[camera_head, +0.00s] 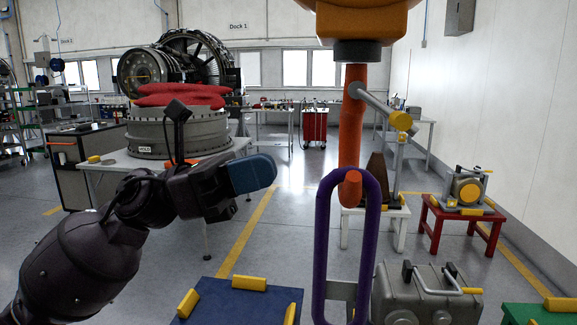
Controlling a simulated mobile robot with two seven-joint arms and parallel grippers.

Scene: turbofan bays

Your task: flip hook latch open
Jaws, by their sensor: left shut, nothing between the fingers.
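An orange crane hook (352,130) hangs from an orange block (362,20) at the upper middle right. A grey bar with a yellow end, apparently the hook latch (374,103), slants down to the right from the upper part of the hook. A tall purple loop (322,240) hangs at the lower tip of the hook. My left gripper (262,174), with blue fingertips, is shut and empty. It points right, left of the hook and apart from it, lower than the latch. My right gripper is not in view.
A grey metal unit (420,292) stands below the purple loop. A blue-topped surface with yellow blocks (235,305) is at the bottom middle. A red stand (462,218) is at the right. A turbofan assembly (180,70) stands behind my left arm.

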